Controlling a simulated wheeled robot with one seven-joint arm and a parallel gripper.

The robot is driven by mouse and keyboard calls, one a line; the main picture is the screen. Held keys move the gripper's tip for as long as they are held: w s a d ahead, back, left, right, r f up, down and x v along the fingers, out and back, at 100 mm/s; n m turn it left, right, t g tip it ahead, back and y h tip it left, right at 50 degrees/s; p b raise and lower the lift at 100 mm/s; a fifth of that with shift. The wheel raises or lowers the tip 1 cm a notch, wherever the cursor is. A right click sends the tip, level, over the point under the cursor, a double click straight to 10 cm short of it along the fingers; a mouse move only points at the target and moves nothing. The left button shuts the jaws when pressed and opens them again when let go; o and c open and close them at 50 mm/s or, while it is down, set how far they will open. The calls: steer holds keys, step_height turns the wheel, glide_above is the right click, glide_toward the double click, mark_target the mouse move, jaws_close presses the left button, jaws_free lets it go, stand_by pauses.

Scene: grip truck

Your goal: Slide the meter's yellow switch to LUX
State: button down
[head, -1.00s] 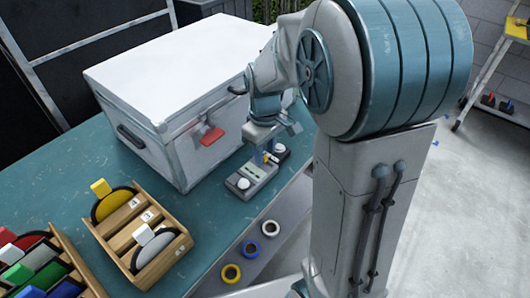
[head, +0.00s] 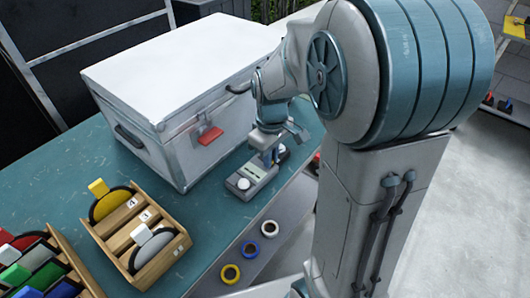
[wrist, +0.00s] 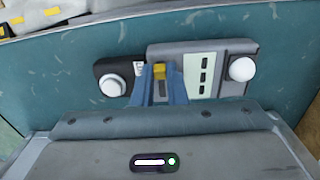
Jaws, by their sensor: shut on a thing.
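The meter (wrist: 218,52) is a grey box on the teal bench, with a pale panel and a white dome at its right end in the wrist view. It also shows in the head view (head: 245,187). Its yellow switch (wrist: 160,70) sits at the upper end of a short slot in the wrist view. My gripper (wrist: 160,76) is shut on the switch, one blue finger on each side. In the head view my gripper (head: 269,157) stands over the meter's far end and hides the switch. A small white label (wrist: 139,68) beside the switch is too small to read.
A dark unit with a white knob (wrist: 112,88) adjoins the meter's switch end. A large white case (head: 180,80) with a red latch stands close behind. A wooden rack (head: 160,262) holds discs at left. Tape rolls (head: 249,249) hang on the bench's front side.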

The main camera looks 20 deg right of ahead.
steer(key=c, duration=1.4)
jaws_free()
steer(key=shift+c, duration=0.2)
step_height(320, 180, up, 14)
steer(key=p, duration=0.1)
steer(key=s+f+m+t+p, duration=0.2)
steer(key=s+m, duration=0.4)
steer(key=s, duration=0.6)
steer(key=shift+s+a+f+m+t+p, duration=0.2)
steer(key=shift+a+f+m+t+p, duration=0.2)
steer(key=shift+f, duration=0.3)
